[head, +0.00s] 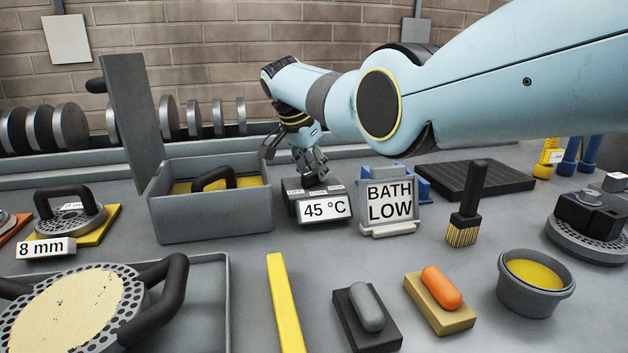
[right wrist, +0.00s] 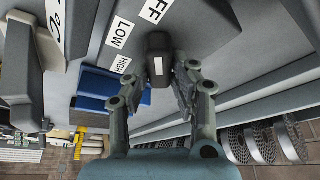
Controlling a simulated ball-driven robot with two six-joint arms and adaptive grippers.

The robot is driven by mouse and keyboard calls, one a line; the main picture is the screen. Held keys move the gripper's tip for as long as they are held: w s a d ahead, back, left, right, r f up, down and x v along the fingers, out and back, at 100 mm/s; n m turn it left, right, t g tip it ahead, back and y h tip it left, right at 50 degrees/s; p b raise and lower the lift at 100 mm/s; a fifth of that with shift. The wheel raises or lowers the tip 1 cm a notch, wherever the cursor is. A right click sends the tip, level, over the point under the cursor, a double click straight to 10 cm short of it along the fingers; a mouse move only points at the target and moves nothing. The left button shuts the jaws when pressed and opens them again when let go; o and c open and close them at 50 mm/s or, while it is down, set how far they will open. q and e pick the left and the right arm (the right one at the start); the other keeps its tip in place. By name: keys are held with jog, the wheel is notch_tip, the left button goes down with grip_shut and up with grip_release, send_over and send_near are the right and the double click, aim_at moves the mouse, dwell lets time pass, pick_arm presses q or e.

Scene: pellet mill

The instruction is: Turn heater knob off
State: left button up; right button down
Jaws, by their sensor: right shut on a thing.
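The heater (head: 291,204) is a dark box with a 45 °C display (head: 325,208) on its front, at the centre of the head view. Its dark knob (right wrist: 158,46) shows in the right wrist view, with a white mark on it. Labels beside it read LOW (right wrist: 119,32) and HIGH (right wrist: 121,64), and a partly hidden one ends in FF (right wrist: 154,10). I cannot tell which label the mark points to. My right gripper (head: 311,168) is above the heater, with its fingers (right wrist: 160,74) shut on the knob. My left gripper is out of view.
A BATH LOW sign (head: 390,203) stands right of the heater, before a blue object (head: 415,180). A grey bath with an open lid (head: 210,223) is close on the left.

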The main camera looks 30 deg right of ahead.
jog(key=shift+m+b, duration=0.4)
jog(key=shift+b, duration=0.05)
jog(key=c, duration=1.1)
grip_release()
jog(key=v, duration=1.2)
jog(key=shift+w, duration=0.2)
